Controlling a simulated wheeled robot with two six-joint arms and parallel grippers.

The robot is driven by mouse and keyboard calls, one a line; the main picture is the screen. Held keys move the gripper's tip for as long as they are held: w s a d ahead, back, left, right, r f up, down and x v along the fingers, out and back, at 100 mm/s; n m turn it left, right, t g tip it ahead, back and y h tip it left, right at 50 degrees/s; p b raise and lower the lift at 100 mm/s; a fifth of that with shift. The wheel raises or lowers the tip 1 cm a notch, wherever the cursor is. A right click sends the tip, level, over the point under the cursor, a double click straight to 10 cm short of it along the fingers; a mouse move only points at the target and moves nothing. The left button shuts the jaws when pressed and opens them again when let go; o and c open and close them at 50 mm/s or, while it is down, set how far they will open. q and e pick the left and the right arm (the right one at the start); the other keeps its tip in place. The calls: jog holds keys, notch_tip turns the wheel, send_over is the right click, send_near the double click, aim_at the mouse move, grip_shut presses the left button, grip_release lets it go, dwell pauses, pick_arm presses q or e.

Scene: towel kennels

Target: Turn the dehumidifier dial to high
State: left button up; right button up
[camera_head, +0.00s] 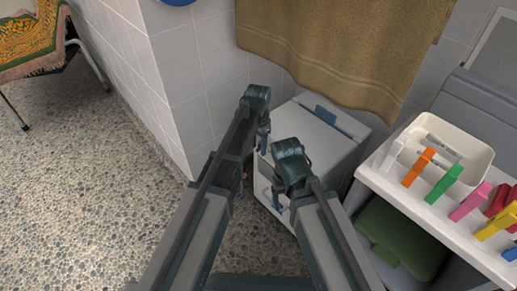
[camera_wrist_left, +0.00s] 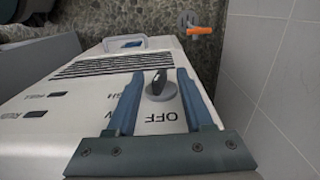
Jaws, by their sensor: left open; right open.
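The white dehumidifier (camera_head: 330,132) stands on the floor against the tiled wall; its dial is hidden in the head view. The left wrist view shows its panel with the dial (camera_wrist_left: 160,86), a dark pointer knob on a grey round base. The word OFF (camera_wrist_left: 163,117) is printed beside the dial; other labels are partly hidden behind a finger. My left gripper (camera_wrist_left: 160,78) is open, with one blue finger on each side of the dial; I cannot tell whether they touch it. My right gripper (camera_head: 279,204) is open and empty before the dehumidifier.
A brown towel (camera_head: 345,50) hangs above the dehumidifier. At right, a white shelf (camera_head: 420,210) holds a cream tray (camera_head: 480,150) and several coloured clips, with a green item (camera_head: 400,240) below.

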pick_arm(q)
grip_shut()
dwell(1.4)
grip_release()
jog(key=shift+r, duration=0.15)
notch_tip(320, 180, up, 14)
jog(key=p, duration=1.4)
jog(key=shift+f, duration=0.2)
